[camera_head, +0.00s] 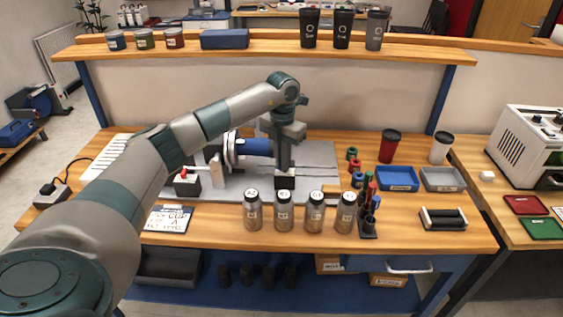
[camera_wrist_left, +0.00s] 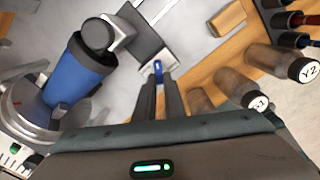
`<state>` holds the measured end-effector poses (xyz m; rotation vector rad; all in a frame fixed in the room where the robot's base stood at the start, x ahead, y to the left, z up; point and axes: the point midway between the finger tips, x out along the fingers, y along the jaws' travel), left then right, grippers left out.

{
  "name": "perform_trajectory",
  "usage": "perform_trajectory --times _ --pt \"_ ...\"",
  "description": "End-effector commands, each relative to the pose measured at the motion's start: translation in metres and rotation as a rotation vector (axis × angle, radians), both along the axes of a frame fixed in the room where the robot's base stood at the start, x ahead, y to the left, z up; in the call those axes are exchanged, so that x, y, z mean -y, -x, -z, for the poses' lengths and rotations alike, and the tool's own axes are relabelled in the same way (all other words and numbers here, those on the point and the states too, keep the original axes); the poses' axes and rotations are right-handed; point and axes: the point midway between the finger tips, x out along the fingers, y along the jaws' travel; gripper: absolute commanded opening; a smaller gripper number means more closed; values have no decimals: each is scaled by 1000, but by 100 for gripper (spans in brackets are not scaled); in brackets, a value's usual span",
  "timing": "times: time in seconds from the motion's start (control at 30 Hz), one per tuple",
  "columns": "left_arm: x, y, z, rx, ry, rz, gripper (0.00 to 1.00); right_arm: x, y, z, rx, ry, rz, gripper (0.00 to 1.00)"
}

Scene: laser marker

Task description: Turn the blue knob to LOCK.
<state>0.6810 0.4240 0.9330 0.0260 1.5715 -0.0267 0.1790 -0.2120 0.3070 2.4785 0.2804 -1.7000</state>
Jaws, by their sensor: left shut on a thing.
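The blue knob (camera_wrist_left: 158,68) shows as a small blue piece between my left fingertips in the left wrist view, over a light grey part of a fixture. My left gripper (camera_wrist_left: 159,80) is shut on it. In the head view the left gripper (camera_head: 284,168) points straight down at the right end of the laser marker's rotary fixture, and it hides the knob there. A blue tumbler (camera_head: 258,147) lies sideways in the fixture beside the gripper; it also shows in the left wrist view (camera_wrist_left: 75,75). No LOCK marking is legible. My right gripper is not in view.
Several capped bottles (camera_head: 284,215) stand in a row in front of the fixture, close to the gripper. A marker holder (camera_head: 369,225) and blue tray (camera_head: 398,178) are to the right. A red-buttoned box (camera_head: 187,184) stands left. A shelf (camera_head: 270,55) spans the back.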

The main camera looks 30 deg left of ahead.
Motion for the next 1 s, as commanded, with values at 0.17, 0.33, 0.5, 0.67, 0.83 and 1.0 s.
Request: perform_trajectory --times 0.17,0.33,0.5,0.67,0.83,1.0 --pt "2 -1 -1 3 -1 -166 0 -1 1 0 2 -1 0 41" --pt "3 -1 -2 3 -1 -321 0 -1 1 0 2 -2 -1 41" --pt "5 -2 -2 4 0 -450 0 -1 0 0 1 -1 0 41" --pt "6 -3 -2 4 0 -536 0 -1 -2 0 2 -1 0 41" --pt "6 -3 -2 5 0 -585 0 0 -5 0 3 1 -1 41" --pt "6 -3 -2 5 0 -602 0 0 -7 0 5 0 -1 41"
